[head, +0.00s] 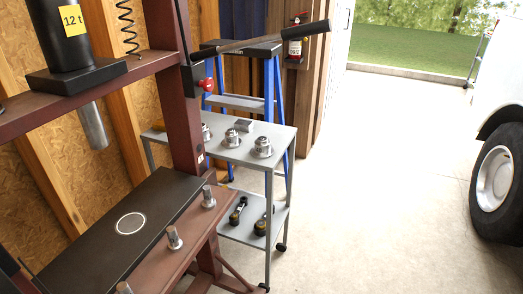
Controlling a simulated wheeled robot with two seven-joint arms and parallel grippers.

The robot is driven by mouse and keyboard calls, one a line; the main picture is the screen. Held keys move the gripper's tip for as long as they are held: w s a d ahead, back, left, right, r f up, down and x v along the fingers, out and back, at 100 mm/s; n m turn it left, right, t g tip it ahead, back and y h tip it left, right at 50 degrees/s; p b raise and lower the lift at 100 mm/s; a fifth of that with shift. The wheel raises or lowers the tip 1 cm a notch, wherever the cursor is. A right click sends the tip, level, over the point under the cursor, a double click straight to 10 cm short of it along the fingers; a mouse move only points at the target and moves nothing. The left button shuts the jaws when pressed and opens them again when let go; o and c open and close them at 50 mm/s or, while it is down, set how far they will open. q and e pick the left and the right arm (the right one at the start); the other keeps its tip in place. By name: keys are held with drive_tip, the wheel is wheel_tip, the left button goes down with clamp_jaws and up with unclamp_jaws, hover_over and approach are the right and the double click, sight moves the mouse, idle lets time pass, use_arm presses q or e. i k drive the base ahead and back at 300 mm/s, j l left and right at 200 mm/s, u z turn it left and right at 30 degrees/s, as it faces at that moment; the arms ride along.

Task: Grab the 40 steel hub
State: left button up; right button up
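Several silver metal pieces stand on the top of a grey two-level cart (215,152). Neither of my grippers is in view.
A dark red press frame (185,130) with a black plate (110,230) and upright pins (174,238) fills the left foreground. Its lever (270,39) reaches over the cart. A blue ladder (270,90) stands behind. Open floor (380,200) lies right, before a vehicle wheel (497,178).

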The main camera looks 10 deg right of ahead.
sight(259, 151)
drive_tip(key=u, duration=0.3)
drive_tip(key=i+l+u, duration=0.1)
drive_tip(key=l+u, duration=0.55)
drive_tip(key=i+l+u, duration=0.1)
drive_tip(key=l+u, duration=0.35)
drive_tip(key=l, duration=2.25)
drive_tip(key=k+l, duration=0.1)
drive_tip(key=l, duration=1)
drive_tip(key=i+u, duration=0.05)
